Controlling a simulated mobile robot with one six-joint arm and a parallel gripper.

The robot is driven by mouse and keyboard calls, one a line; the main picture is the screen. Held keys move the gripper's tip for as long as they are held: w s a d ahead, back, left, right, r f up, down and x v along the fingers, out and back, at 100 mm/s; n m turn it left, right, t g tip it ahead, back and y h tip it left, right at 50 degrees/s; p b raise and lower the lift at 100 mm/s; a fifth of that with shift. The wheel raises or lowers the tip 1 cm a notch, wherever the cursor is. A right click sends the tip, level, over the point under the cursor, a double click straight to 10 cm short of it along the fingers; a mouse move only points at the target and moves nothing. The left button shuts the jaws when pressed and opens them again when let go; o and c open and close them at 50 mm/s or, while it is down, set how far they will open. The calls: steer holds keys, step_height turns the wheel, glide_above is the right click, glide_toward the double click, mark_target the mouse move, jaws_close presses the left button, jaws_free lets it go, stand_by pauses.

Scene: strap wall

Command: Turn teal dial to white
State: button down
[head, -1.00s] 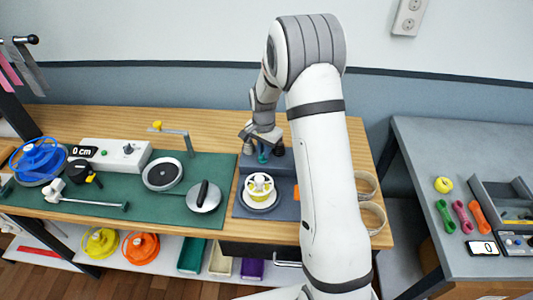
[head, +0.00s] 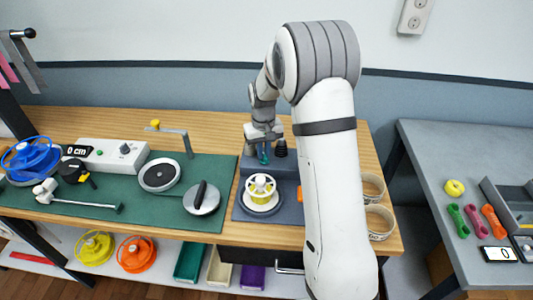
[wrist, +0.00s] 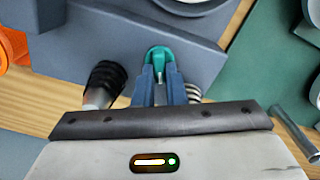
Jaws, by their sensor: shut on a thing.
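The teal dial (wrist: 159,54) is on the grey-blue unit, between my gripper's two blue fingers in the wrist view. A pale pointer line shows on its top. The dial also shows as a small teal spot in the head view (head: 264,156). My gripper (wrist: 160,72) is shut on the dial, one finger on each side. In the head view my gripper (head: 264,149) is at the back of the unit. I cannot make out any white mark around the dial; the fingers and gripper body hide part of that area.
A black ribbed knob (wrist: 104,82) stands close left of my fingers in the wrist view. A yellow-and-white wheel (head: 261,187) sits in front on the same unit (head: 289,209). A green mat (head: 130,204) with several tools lies left. My arm hides part of the bench's right side.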

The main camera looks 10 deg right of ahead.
steer(key=shift+s+a+f+n+b, duration=0.1)
steer(key=shift+n+b, duration=0.1)
steer(key=shift+n, duration=0.5)
steer(key=shift+s+d+f+n+b, duration=0.1)
steer(key=shift+n+b, duration=0.1)
steer(key=shift+n, duration=0.5)
steer(key=shift+s+a+n+b, duration=0.1)
steer(key=shift+n+b, duration=0.1)
steer(key=shift+n, duration=0.5)
steer(key=c, duration=1.5)
jaws_free()
steer(key=shift+w+r, duration=0.1)
steer(key=shift+r, duration=0.05)
steer(key=shift+r, duration=0.3)
step_height(320, 180, up, 7)
steer(key=shift+r+b, duration=0.15)
steer(key=shift+b, duration=0.2)
